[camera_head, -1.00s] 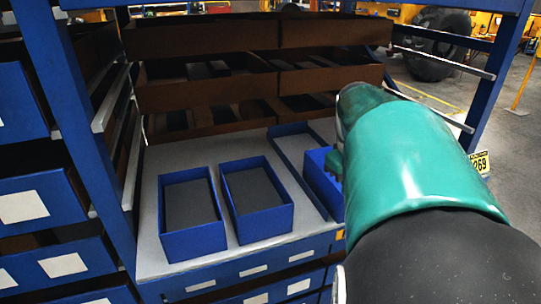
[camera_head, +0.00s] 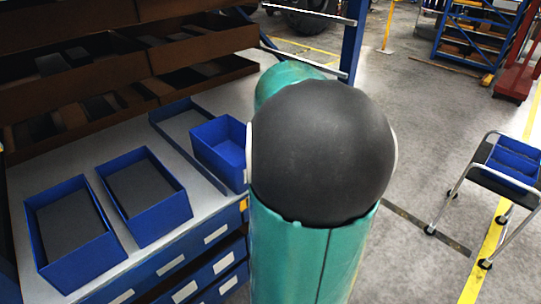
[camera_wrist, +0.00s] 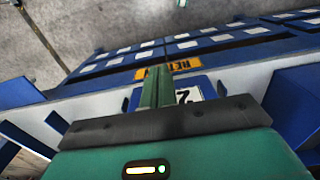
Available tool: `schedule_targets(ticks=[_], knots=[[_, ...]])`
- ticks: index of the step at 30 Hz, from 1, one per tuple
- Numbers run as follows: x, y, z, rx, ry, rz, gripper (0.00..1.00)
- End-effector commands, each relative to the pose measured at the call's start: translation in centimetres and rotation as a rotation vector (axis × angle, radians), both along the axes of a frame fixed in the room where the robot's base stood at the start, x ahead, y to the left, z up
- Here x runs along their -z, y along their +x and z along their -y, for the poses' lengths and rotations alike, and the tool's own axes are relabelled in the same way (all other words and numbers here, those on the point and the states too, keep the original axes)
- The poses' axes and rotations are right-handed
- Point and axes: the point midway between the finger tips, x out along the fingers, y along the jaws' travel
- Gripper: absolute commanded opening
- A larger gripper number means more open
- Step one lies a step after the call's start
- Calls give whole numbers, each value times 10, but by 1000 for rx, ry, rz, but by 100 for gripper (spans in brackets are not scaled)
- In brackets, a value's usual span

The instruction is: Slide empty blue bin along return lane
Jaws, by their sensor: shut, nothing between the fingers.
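The empty blue bin (camera_head: 222,150) stands on the grey bench top at its right end in the head view, its inside bare. A long blue-edged strip (camera_head: 186,122), perhaps the return lane, lies just left of it. My arm covers the bin's right edge and hides my gripper in the head view. In the wrist view my gripper (camera_wrist: 157,76) is shut and empty. Its fingers are in front of a blue face with a white label (camera_wrist: 190,95) and a yellow sign (camera_wrist: 168,70) reading "RET". I cannot tell whether they touch it.
Two blue bins with grey bottoms, a left one (camera_head: 35,222) and a right one (camera_head: 158,222), stand left on the bench. Brown shelf trays (camera_head: 190,78) rise behind. A cart with a blue bin (camera_head: 514,160) stands on the floor at right.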

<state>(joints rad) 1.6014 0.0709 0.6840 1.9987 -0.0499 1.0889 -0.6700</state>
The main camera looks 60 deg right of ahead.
Motion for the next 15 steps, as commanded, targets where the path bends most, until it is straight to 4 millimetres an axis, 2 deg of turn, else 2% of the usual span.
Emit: schedule_targets(ticks=[3, 9, 15], knots=[[25, 0, 0, -2, 5, -1, 0], [23, 31, 8, -6, 2, 1, 0], [22, 42, 12, -3, -1, 2, 0]])
